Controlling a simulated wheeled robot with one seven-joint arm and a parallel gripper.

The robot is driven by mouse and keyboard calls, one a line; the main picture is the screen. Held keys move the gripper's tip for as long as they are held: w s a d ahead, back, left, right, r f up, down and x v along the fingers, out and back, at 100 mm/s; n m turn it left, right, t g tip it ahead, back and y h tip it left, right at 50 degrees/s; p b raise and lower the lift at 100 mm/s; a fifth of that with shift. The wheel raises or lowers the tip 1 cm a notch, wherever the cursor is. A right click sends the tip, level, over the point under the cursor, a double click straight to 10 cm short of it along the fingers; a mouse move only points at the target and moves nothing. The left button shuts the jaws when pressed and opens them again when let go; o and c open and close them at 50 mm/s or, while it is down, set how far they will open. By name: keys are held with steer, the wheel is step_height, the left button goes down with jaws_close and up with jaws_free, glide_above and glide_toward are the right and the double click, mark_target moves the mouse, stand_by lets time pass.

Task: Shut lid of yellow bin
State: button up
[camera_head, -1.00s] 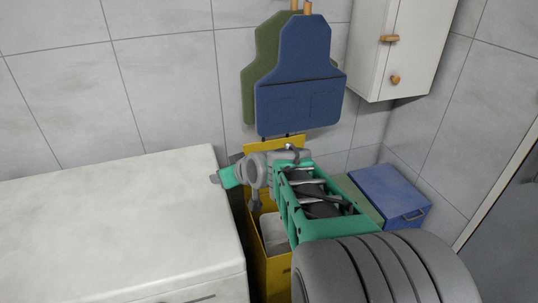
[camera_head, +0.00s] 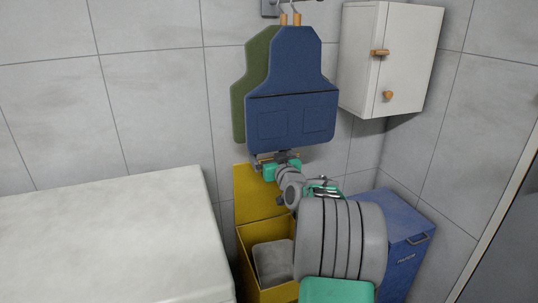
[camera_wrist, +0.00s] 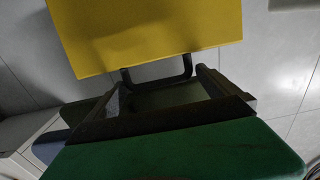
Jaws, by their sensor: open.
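The yellow bin (camera_head: 246,266) stands on the floor beside the white counter, with its top open. Its yellow lid (camera_head: 252,195) stands raised at the back, against the wall; it also fills the top of the wrist view (camera_wrist: 145,32). A dark loop handle (camera_wrist: 158,72) sticks out from the lid's edge. My gripper (camera_head: 272,160) is at the lid's top edge, just below the hanging aprons. In the wrist view my gripper (camera_wrist: 158,85) is open, its dark fingers apart around the handle area. I cannot tell whether they touch it. My arm hides the bin's right side.
A pale grey object (camera_head: 273,262) lies inside the bin. The white counter (camera_head: 110,240) is at the left. A blue apron (camera_head: 292,95) and a green apron (camera_head: 243,110) hang above. A white cabinet (camera_head: 390,55) and a blue box (camera_head: 405,225) are at the right.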

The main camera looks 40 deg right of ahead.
steer(key=shift+c, duration=0.3)
steer(key=shift+a, duration=0.1)
steer(key=c, duration=1.7)
